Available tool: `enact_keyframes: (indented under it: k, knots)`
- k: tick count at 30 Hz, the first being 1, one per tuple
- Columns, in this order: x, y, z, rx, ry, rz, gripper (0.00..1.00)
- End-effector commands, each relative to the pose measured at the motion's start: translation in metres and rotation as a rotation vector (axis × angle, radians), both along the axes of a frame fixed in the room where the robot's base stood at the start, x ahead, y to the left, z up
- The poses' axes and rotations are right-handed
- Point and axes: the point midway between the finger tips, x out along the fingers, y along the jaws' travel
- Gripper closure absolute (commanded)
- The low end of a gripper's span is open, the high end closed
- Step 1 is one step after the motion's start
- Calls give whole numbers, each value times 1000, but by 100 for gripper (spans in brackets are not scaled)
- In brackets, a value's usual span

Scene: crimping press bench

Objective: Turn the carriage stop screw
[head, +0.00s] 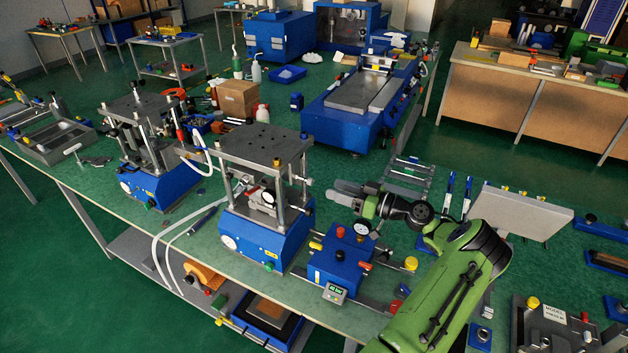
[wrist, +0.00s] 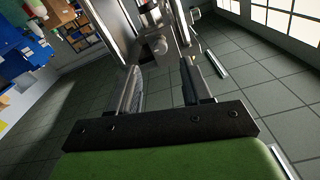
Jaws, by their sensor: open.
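My gripper (head: 338,193) is open and empty in the head view, just right of the nearer blue press (head: 255,235). Its fingers point left at the press's posts and side knobs. A small light knob (head: 308,182) stands out from the press's right side near the fingertips. In the wrist view my gripper (wrist: 162,78) has its two dark fingers spread apart. I cannot tell for sure which knob is the carriage stop screw.
A blue box with a gauge (head: 340,262) stands below my gripper. A second press (head: 150,175) stands to the left and a large blue machine (head: 350,105) behind. A grey panel (head: 520,212) is at right. White hoses (head: 175,245) hang over the bench's front edge.

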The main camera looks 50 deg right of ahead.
Motion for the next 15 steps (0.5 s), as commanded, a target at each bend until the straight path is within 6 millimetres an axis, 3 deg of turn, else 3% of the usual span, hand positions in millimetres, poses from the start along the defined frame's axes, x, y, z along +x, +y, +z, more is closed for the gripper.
enact_keyframes:
  k: [3, 7, 15]
  knots:
    - [30, 10, 3, 2, 0, 4, 52]
    - [54, 17, 2, 3, 0, 3, 52]
    - [70, 20, 0, 2, 2, -1, 52]
